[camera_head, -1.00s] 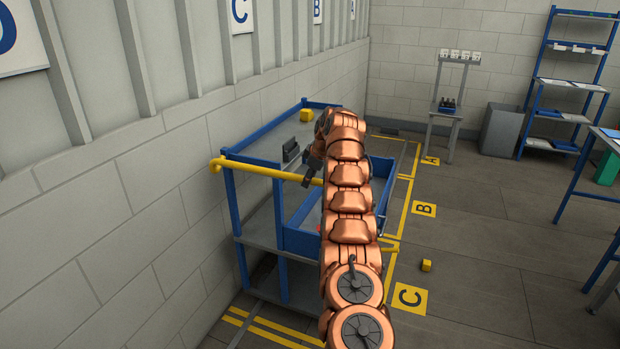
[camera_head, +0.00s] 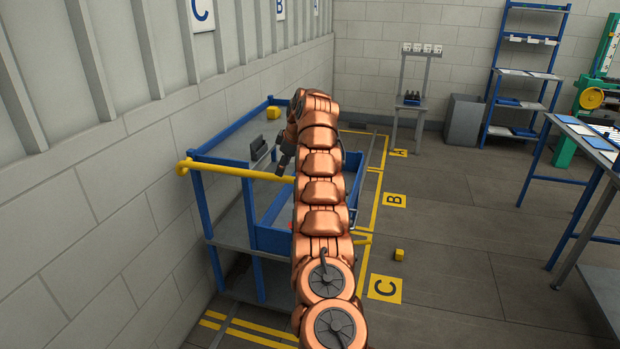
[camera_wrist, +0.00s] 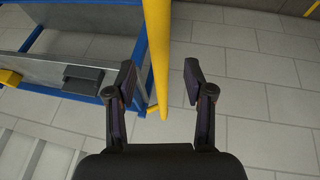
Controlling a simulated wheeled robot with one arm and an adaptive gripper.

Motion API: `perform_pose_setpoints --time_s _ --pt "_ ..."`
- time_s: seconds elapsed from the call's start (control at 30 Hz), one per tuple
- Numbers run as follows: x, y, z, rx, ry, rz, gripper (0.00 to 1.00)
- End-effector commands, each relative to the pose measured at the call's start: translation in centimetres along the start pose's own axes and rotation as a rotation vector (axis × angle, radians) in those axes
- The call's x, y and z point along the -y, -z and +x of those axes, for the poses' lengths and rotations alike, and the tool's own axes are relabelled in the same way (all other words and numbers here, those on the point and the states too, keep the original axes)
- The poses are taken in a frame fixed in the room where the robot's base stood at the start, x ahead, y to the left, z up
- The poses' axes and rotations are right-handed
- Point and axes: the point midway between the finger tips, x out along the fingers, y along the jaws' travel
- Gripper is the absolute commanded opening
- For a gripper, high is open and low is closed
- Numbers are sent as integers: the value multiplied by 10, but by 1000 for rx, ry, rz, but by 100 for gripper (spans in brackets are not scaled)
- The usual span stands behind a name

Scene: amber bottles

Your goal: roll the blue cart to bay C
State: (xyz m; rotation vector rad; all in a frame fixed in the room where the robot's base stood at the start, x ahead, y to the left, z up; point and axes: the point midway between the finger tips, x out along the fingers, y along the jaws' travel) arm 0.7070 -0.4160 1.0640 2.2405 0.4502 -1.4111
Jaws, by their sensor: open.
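The blue cart (camera_head: 207,205) stands along the left wall, with grey shelves and a yellow push handle (camera_head: 232,172) at its near end. My arm hides much of its right side. The handle also shows in the wrist view (camera_wrist: 156,45). My gripper (camera_head: 284,160) is at the handle, open and empty. In the wrist view its fingers (camera_wrist: 160,82) lie on either side of the handle's line; I cannot tell how deep the bar sits between them. The floor mark C (camera_head: 385,289) is right of the cart's near end, by the yellow bay lines (camera_head: 362,272).
A yellow block (camera_head: 273,113) and a dark holder (camera_head: 259,148) are on the cart top. Another yellow block (camera_head: 398,254) lies on the floor between mark B (camera_head: 394,200) and mark C. A blue-legged table (camera_head: 577,200) stands right. The middle floor is otherwise clear.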

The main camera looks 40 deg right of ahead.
Motion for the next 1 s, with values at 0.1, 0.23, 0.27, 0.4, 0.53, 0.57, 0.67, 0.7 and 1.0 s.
perform_pose_setpoints --time_s 0.1,0.23,0.27,0.4,0.53,0.57,0.67,0.7,1.0 --pt "0 -1 -3 1 -3 -1 52" --pt "1 -3 -6 1 -7 -2 52" --pt "1 -4 -7 1 -8 -1 52" --pt "3 -8 -9 1 -9 -1 52" --pt "6 -13 -10 1 -6 0 52" --pt "7 -13 -9 0 -4 -2 52" --pt "11 -17 -9 -3 1 -1 52" --pt "12 -18 -9 -3 3 -1 52" --pt "20 -35 -19 -3 4 2 52"
